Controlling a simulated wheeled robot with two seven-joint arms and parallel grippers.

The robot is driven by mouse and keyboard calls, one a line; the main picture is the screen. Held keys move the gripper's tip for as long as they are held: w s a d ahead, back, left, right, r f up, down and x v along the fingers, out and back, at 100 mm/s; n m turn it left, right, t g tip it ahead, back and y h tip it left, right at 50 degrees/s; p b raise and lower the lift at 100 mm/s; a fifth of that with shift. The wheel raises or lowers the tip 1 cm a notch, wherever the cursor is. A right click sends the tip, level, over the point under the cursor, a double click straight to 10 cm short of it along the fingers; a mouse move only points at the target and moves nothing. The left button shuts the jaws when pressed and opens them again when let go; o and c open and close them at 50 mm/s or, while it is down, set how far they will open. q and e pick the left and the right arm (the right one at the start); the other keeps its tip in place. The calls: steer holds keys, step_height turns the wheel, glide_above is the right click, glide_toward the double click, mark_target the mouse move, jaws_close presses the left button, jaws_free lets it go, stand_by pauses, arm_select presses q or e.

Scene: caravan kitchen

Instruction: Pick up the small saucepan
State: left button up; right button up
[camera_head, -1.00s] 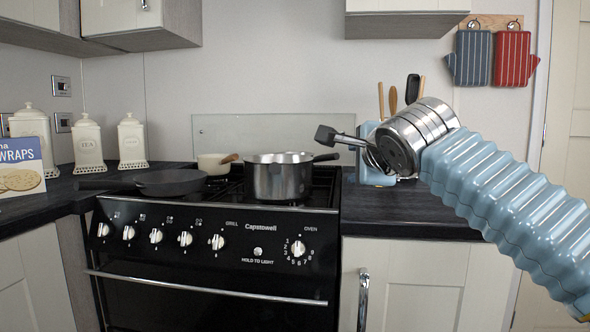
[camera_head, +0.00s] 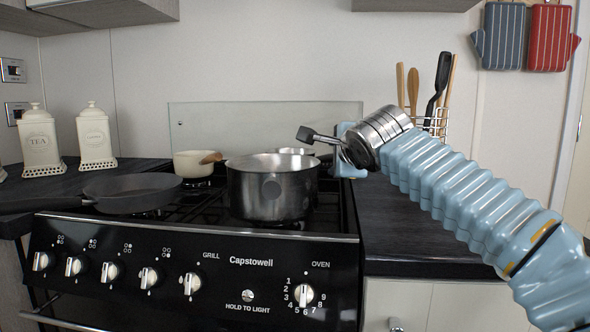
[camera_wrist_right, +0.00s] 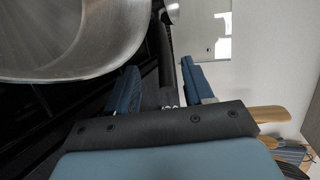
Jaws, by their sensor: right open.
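A small steel pan (camera_head: 295,151) shows only as a rim behind the large steel pot (camera_head: 270,192) on the hob. A small cream saucepan (camera_head: 192,164) with a wooden handle stands at the back left of the hob. My right gripper (camera_wrist_right: 160,66) is open, its blue fingers spread either side of a black handle (camera_wrist_right: 165,50) lying ahead of and between them. I cannot tell for sure which pan this handle belongs to. In the head view my right gripper (camera_head: 347,152) is right of the pot, its fingertips hidden. My left gripper is not in view.
The large pot's wall (camera_wrist_right: 70,70) is close left of the fingers in the wrist view. A black frying pan (camera_head: 132,192) sits at the hob's left. A glass splashback (camera_head: 225,125) stands behind, and utensils (camera_head: 438,95) stand right. The dark worktop (camera_head: 410,235) is clear in front.

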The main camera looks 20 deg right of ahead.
mark_target(327, 158)
steer(key=shift+x, duration=1)
steer(key=p+x, duration=0.1)
steer(key=x, duration=0.1)
steer(key=p+x, duration=0.1)
steer(key=x, duration=0.1)
steer(key=shift+w+r, duration=0.15)
steer(key=shift+w, duration=0.15)
steer(key=shift+w+d, duration=0.1)
steer(key=shift+w, duration=0.3)
steer(key=shift+c, duration=0.2)
jaws_close()
